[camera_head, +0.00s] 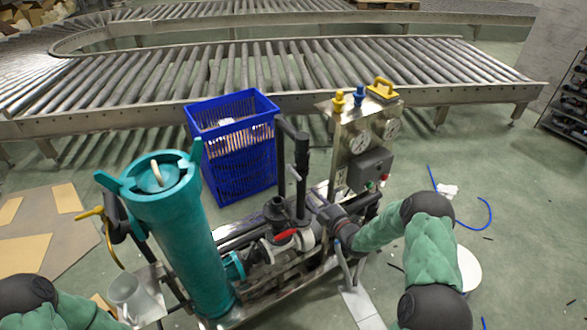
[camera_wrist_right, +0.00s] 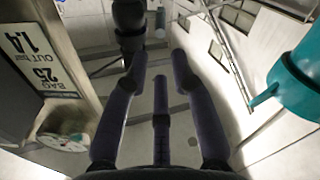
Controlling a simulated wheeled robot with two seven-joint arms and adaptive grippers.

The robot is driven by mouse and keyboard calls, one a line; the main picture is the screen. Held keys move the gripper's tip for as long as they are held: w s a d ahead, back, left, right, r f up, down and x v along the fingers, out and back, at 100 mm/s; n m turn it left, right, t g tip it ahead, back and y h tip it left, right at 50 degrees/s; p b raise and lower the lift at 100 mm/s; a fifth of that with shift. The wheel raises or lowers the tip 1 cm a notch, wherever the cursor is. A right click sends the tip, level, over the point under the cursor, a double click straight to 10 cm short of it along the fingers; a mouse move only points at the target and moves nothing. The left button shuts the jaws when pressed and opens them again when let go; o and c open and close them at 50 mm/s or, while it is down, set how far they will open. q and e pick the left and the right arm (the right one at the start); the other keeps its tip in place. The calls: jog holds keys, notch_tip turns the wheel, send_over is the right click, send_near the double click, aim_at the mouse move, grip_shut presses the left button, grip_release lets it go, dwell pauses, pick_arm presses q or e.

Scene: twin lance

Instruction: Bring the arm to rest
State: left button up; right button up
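My right arm (camera_head: 425,245) in its green sleeve comes in from the lower right and bends left at a black joint. Its gripper (camera_head: 318,205) is by the middle of the pump skid, close to the black pipes and left of the gauge panel. Details of its fingers are hard to make out there. In the right wrist view the dark fingers of the right gripper (camera_wrist_right: 160,75) stand apart with nothing between them. My left arm (camera_head: 75,312) shows only as a black joint and green sleeve at the lower left; its gripper is out of frame.
A teal canister (camera_head: 178,235) stands left on the skid. A gauge panel (camera_head: 347,135) with a yellow handle (camera_head: 382,88) stands right. A red-handled valve (camera_head: 287,234) sits between. A blue crate (camera_head: 232,150) and a roller conveyor (camera_head: 300,68) are behind. A blue hose (camera_head: 489,215) lies on the floor at right.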

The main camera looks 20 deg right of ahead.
jog(key=s+a+f+m+g+p, duration=0.2)
jog(key=s+a+f+m+g, duration=0.25)
jog(key=s+a+f, duration=0.35)
jog(key=s+a+f+m+g+p, duration=0.3)
jog(key=s+a+f+g, duration=0.15)
jog(key=a, duration=0.55)
jog(key=s+a+m+g, duration=0.1)
jog(key=s+a+g, duration=0.2)
jog(key=s, duration=0.4)
jog(key=s+a+f+m+g+y+p, duration=0.1)
jog(key=s+a+g, duration=0.1)
jog(key=s, duration=0.5)
jog(key=s+a+f+m+g+p, duration=0.1)
jog(key=s+a+g, duration=0.2)
jog(key=s, duration=0.4)
jog(key=shift+a+g, duration=0.3)
jog(key=shift+a, duration=0.4)
jog(key=shift+o, duration=0.3)
jog(key=shift+f, duration=0.1)
